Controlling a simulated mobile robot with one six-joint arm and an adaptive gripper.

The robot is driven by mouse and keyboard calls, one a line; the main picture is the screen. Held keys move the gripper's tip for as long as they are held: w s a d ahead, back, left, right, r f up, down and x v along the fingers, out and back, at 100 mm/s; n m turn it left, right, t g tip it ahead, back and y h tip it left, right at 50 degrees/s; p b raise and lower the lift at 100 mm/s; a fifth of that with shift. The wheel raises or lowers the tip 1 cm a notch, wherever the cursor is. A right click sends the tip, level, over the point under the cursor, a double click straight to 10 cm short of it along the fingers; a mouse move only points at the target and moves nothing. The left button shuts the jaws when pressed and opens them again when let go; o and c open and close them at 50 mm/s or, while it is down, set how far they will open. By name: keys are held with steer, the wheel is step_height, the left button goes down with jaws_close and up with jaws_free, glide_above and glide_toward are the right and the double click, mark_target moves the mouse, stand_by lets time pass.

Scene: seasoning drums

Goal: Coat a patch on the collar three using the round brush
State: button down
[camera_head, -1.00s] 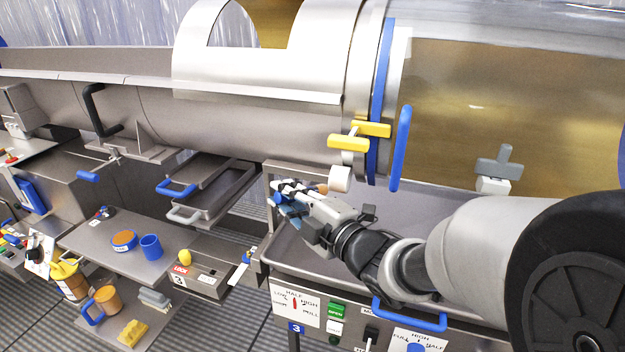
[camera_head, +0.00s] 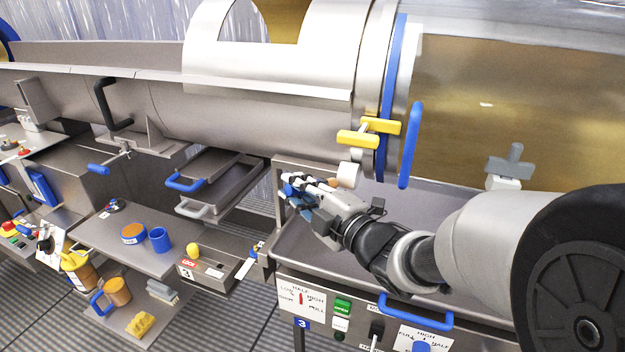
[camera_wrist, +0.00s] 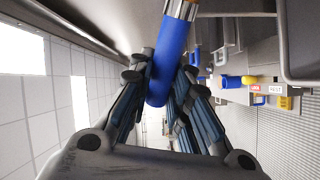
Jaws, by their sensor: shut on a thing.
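In the wrist view, my gripper (camera_wrist: 160,95) is shut around the blue handle of the round brush (camera_wrist: 163,78). A metal ferrule with a copper-coloured band shows at the top edge, and the bristle end is out of frame. In the head view, my gripper (camera_head: 307,187) is below the steel drum, near its end collar (camera_head: 368,50). The brush is mostly hidden there. The collar is a steel ring beside a blue ring, with a yellow clamp handle (camera_head: 370,132). A blue label with a 3 (camera_head: 302,324) is on the panel below. I see no clear contact with the collar.
A pale short cylinder (camera_head: 349,176) sits just right of my gripper, under the clamp. A steel tray (camera_head: 450,235) lies below my arm. A lower left shelf (camera_head: 115,237) holds a blue cup (camera_head: 160,240) and an orange-topped tub (camera_head: 133,234). Blue handles stick out nearby.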

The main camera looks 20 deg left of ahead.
steer(key=shift+w, duration=0.45)
steer(key=shift+s+d, duration=0.15)
steer(key=shift+d, duration=0.9)
steer(key=shift+s+d, duration=0.15)
steer(key=shift+d, duration=0.9)
steer(key=shift+w+a, duration=0.1)
steer(key=shift+a, duration=2)
steer(key=s, duration=0.6)
steer(key=shift+a, duration=0.25)
steer(key=shift+s, duration=0.1)
steer(key=s, duration=0.3)
steer(key=shift+a, duration=0.1)
